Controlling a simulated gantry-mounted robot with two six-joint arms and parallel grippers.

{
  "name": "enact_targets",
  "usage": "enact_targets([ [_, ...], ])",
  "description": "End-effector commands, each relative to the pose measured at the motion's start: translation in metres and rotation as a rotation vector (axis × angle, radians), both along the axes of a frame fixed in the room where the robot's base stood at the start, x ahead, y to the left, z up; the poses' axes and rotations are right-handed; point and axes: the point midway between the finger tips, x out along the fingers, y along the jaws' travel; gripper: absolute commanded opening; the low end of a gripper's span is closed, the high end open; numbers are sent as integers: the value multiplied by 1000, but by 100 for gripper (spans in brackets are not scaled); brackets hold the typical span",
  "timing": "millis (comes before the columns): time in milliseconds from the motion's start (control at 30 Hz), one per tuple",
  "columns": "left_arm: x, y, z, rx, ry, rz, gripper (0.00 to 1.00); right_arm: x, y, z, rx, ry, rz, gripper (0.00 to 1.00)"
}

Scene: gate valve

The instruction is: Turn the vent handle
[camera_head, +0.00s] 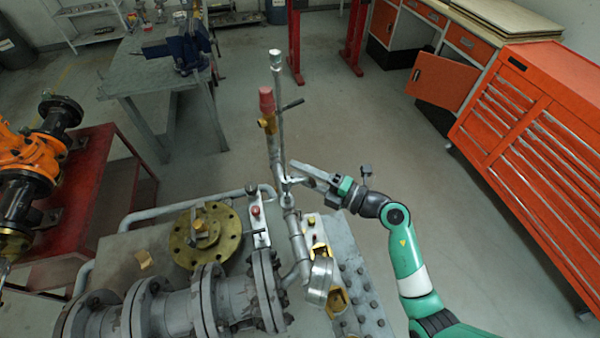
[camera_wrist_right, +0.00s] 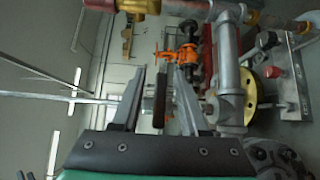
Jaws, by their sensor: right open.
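My right gripper (camera_head: 291,173) reaches in from the right beside the upright vent pipe (camera_head: 275,150). In the right wrist view its two fingers (camera_wrist_right: 160,88) are apart. In the head view that handle is largely hidden by the gripper. Higher up, the pipe carries a red-capped brass valve (camera_head: 266,103) and a small dark lever (camera_head: 292,104). My left gripper is not clearly visible.
Grey flanged pipework (camera_head: 190,315) and a round brass flange (camera_head: 200,235) lie left of the vent pipe. An orange valve (camera_head: 28,160) sits on a red stand (camera_head: 90,185) at far left. An orange tool cabinet (camera_head: 540,140) stands right. The floor between is clear.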

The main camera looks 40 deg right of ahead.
Motion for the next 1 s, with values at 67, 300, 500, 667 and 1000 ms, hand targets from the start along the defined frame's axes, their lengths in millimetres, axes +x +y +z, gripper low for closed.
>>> enact_targets([
  [67,0,0,-1,0,0,0,50,3,1,0,-1,0,1,44],
  [300,0,0,0,0,0,0,50,3,1,0,-1,0,0,38],
  [500,0,0,0,0,0,0,50,3,1,0,0,0,0,2],
  [667,0,0,0,0,0,0,50,3,1,0,0,0,0,0],
  [1000,0,0,-5,0,0,0,50,3,1,-1,-8,-18,1,0],
])
